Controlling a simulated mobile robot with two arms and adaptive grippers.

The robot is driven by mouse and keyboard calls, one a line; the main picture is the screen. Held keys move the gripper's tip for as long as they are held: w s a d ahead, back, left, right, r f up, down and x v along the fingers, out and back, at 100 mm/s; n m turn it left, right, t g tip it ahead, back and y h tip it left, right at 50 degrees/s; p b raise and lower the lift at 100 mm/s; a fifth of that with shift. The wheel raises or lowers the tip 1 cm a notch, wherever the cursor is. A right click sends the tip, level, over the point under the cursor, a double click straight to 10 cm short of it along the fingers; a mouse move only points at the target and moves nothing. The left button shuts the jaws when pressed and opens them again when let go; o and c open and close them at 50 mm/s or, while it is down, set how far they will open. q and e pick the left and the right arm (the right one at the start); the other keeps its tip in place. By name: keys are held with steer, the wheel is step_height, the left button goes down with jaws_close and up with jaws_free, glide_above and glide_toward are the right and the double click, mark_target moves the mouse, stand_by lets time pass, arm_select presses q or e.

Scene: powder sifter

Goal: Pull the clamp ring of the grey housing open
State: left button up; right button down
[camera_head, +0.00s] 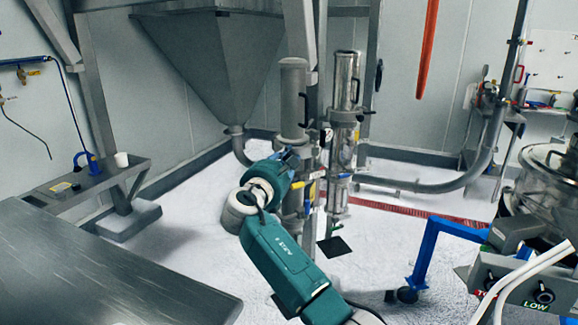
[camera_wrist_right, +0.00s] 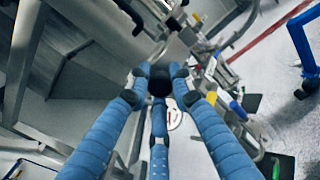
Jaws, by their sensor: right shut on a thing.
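The grey housing (camera_head: 293,95) is a dull upright cylinder with a dark side handle, left of a shiny metal housing (camera_head: 345,85). Its clamp ring (camera_head: 298,141) sits at the lower end of the cylinder, partly hidden by my right gripper. My right gripper (camera_head: 291,158) reaches to the ring from the front left. In the right wrist view its blue fingers (camera_wrist_right: 157,85) close together around a dark part, which seems to belong to the ring. The fingertips cover most of it, so how far the ring is open cannot be told. My left gripper is not in view.
A large hopper (camera_head: 215,60) stands behind on the left, with a steel table (camera_head: 110,270) in the left foreground. A blue-framed machine (camera_head: 432,250) stands at the right.

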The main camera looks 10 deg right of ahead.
steer(key=shift+a+f+m+g+h+b, duration=0.3)
steer(key=shift+f+m+g+h+b, duration=0.15)
steer(key=shift+h, duration=0.25)
steer(key=shift+s+f, duration=0.1)
steer(key=shift+f, duration=0.05)
steer(key=c, duration=1.5)
jaws_free()
steer(key=shift+d, duration=0.1)
steer(key=shift+r, duration=0.2)
steer(key=v, duration=0.7)
steer(key=shift+s+f, duration=0.1)
